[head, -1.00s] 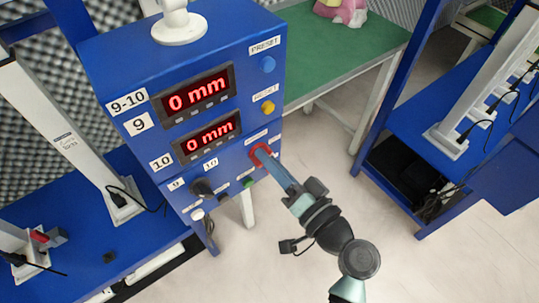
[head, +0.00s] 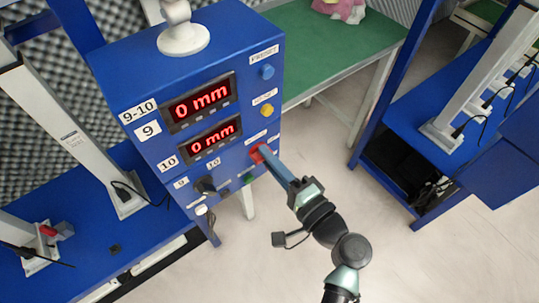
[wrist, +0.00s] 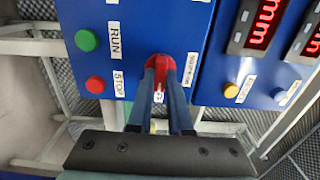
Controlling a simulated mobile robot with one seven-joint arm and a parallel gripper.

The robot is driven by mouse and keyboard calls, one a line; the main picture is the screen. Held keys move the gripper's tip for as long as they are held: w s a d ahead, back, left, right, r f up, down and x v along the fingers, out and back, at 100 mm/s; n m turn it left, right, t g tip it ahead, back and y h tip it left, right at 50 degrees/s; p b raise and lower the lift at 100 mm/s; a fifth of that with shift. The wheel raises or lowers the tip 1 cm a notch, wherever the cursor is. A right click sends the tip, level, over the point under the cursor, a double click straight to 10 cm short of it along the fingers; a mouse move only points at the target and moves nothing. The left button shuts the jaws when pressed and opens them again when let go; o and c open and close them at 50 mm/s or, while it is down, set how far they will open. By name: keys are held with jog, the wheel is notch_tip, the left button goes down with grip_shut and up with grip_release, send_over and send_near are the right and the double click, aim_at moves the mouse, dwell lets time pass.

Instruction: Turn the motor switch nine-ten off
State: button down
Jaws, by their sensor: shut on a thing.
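The blue control box (head: 150,55) stands at the left centre of the head view. A red rotary switch (head: 256,152) sits on the right part of its front. It also shows in the wrist view (wrist: 164,62), with a white label beside it. My gripper (head: 262,156) reaches it from the lower right. In the wrist view my gripper (wrist: 163,76) has its two long blue fingers closed on the red handle. The fingers cover part of the switch, so its exact angle is hard to read.
Two red displays (head: 201,102) read 0 mm. Blue (head: 267,72) and yellow (head: 266,110) buttons are above the switch. A black knob (head: 206,187) is to its left. In the wrist view, green (wrist: 86,40) and red (wrist: 95,85) buttons are close by. A green table (head: 340,50) stands behind.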

dwell(0.4)
jog(key=c, duration=0.8)
grip_release()
jog(key=shift+c, duration=0.2)
jog(key=shift+s+d, duration=0.1)
jog(key=v, duration=1.2)
jog(key=shift+s+d+b, duration=0.15)
jog(key=shift+s+b, duration=0.15)
jog(key=shift+b, duration=0.05)
